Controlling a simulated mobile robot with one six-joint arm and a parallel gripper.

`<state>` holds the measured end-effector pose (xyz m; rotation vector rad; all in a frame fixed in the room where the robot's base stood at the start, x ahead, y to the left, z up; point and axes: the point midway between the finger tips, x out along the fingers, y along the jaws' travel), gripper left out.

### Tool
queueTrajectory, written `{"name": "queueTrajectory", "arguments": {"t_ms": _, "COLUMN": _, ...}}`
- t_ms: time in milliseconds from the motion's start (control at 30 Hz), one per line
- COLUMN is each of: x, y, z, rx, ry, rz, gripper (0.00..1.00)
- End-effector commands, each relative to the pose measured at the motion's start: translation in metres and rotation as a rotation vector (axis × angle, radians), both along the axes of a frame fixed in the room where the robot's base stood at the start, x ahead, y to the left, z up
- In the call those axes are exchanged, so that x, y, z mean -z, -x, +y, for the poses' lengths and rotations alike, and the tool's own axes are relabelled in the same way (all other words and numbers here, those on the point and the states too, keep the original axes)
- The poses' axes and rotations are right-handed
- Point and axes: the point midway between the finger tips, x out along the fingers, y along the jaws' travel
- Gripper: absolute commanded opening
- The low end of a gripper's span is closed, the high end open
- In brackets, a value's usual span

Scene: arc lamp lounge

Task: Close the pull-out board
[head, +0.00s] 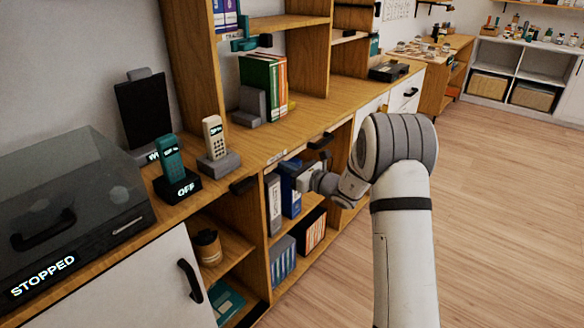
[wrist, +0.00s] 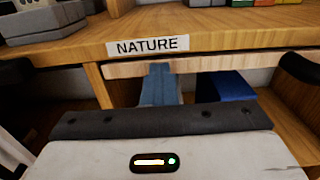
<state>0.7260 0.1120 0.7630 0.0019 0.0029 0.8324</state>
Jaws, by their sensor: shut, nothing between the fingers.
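The pull-out board appears as a pale wooden strip (wrist: 225,63) under the counter edge, below a label reading NATURE (wrist: 148,45), in the wrist view. I cannot tell how far it sticks out. In the head view the label (head: 275,159) is small, between two dark handles (head: 320,140) (head: 242,186). My gripper (wrist: 160,70) is shut and empty, its blue-grey fingertips at the middle of the strip; contact is unclear. In the head view my gripper (head: 300,180) is in front of the open shelf below the counter, its tips poorly visible.
Binders (head: 273,203) stand in the shelf behind and below my gripper. Two phones (head: 171,158) (head: 214,137) and a machine reading STOPPED (head: 65,215) are on the counter. A white cabinet door (head: 160,285) is at lower left. The floor (head: 500,210) to the right is clear.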

Motion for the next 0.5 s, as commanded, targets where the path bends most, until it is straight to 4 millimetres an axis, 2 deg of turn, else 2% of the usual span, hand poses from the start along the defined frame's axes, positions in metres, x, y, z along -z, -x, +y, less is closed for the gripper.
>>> {"name": "queueTrajectory", "arguments": {"t_ms": 33, "x": -0.008, "y": -0.004, "z": 0.003, "rx": 0.001, "ry": -0.005, "rz": -0.014, "gripper": 0.0}}
{"name": "queueTrajectory", "arguments": {"t_ms": 267, "x": -0.008, "y": 0.003, "z": -0.006, "rx": 0.001, "ry": -0.006, "rz": -0.015, "gripper": 0.0}}
{"name": "queueTrajectory", "arguments": {"t_ms": 500, "x": -0.007, "y": 0.034, "z": -0.045, "rx": 0.001, "ry": -0.005, "rz": -0.005, "gripper": 0.0}}
